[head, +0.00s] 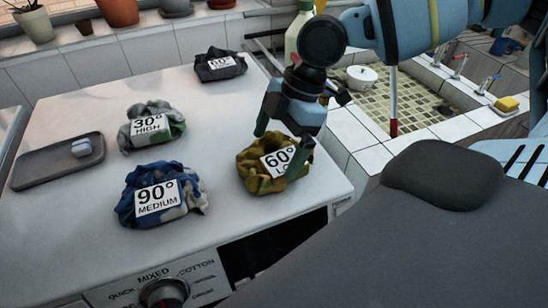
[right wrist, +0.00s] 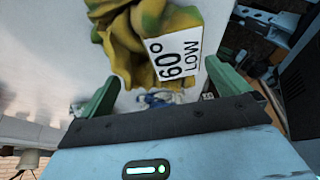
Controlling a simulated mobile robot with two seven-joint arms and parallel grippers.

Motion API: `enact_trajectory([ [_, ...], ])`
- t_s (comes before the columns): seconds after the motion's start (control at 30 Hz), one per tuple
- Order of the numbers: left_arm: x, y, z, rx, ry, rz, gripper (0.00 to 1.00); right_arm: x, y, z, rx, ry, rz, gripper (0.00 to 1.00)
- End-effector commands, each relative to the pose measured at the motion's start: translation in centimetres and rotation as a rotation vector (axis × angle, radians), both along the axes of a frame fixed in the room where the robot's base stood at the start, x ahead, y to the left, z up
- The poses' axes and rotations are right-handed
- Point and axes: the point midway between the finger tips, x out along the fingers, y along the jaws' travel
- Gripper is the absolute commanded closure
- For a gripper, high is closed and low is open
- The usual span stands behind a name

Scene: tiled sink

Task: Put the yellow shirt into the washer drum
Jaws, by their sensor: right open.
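The yellow shirt (head: 262,170) lies crumpled near the front right corner of the washer's top, with a white label reading 60° LOW. It also shows in the right wrist view (right wrist: 135,45). My right gripper (head: 284,145) is open above the shirt, its green fingers apart and angled down toward it. In the right wrist view the fingers (right wrist: 170,95) are spread with the shirt ahead of them, and no grip on it shows. The washer (head: 80,215) shows its white top and part of its control panel (head: 160,285). The drum is out of sight. My left gripper is not in view.
Also on the washer's top are a blue bundle (head: 185,192) marked 90° MEDIUM, a grey-green bundle (head: 165,125) marked 30° HIGH, a dark bundle (head: 218,65) and a grey tray (head: 50,170) holding a small pale item. A tiled sink (head: 415,110) stands to the right.

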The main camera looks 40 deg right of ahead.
Motion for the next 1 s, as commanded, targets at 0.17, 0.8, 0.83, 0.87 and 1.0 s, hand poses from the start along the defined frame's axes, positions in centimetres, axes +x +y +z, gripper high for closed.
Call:
enact_trajectory([
  [0.17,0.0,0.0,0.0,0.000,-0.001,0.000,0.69,0.0,0.0,0.0,0.000,0.000,0.000,0.13],
  [0.8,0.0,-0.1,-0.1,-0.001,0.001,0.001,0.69,0.1,0.0,0.5,0.002,-0.003,0.000,0.50],
  [0.83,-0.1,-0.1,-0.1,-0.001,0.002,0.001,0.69,0.1,0.0,0.7,0.002,-0.003,0.000,0.50],
  [0.87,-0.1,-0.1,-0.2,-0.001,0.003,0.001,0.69,0.1,0.0,0.9,0.002,-0.003,0.000,0.50],
  [1.0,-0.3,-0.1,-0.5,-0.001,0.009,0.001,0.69,0.1,0.0,2.3,0.002,-0.003,0.000,0.50],
])
